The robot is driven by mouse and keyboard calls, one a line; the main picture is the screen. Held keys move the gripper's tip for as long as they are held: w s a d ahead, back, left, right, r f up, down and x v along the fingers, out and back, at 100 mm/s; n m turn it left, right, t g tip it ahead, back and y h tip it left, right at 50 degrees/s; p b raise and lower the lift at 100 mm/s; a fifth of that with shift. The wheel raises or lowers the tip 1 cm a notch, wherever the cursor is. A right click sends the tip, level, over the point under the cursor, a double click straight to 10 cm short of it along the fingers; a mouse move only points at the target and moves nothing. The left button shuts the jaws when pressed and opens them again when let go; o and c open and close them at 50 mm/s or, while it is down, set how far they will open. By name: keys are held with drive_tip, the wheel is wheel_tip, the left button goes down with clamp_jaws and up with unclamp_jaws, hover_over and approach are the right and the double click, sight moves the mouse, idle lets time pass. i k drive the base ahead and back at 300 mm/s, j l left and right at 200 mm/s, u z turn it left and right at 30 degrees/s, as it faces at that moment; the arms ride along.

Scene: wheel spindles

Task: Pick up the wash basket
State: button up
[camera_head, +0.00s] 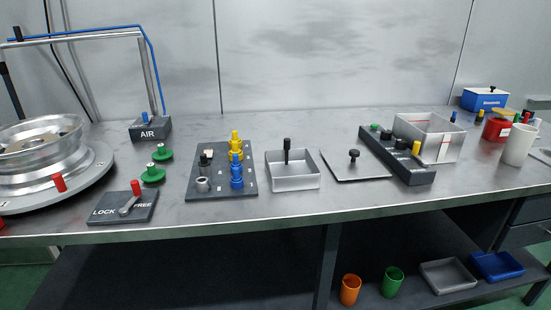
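What looks like the wash basket is a shallow grey metal tray (293,184) near the middle of the workbench. It is square with low walls. A black upright handle (287,150) rises from it. It looks empty apart from the handle. It stands flat on the bench, between the dark peg board and a flat plate with a black knob. My gripper is not in view, and nothing is seen touching the basket.
Left of the basket is a dark board (216,194) with blue and yellow pieces. To the right are the knobbed plate (345,173), a dark control block (410,176) and a larger metal tank (426,146). The bench front edge (290,214) is clear before the basket.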

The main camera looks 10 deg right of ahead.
sight(288, 170)
drive_tip(key=l+u, duration=0.15)
drive_tip(key=u, duration=0.2)
drive_tip(key=i+l+u, duration=0.1)
drive_tip(key=u, duration=0.3)
drive_tip(key=l+u, duration=0.6)
drive_tip(key=l, duration=0.3)
drive_tip(key=k+l+u, duration=0.3)
drive_tip(key=l, duration=0.15)
drive_tip(key=i+l, duration=0.05)
drive_tip(key=i, duration=0.05)
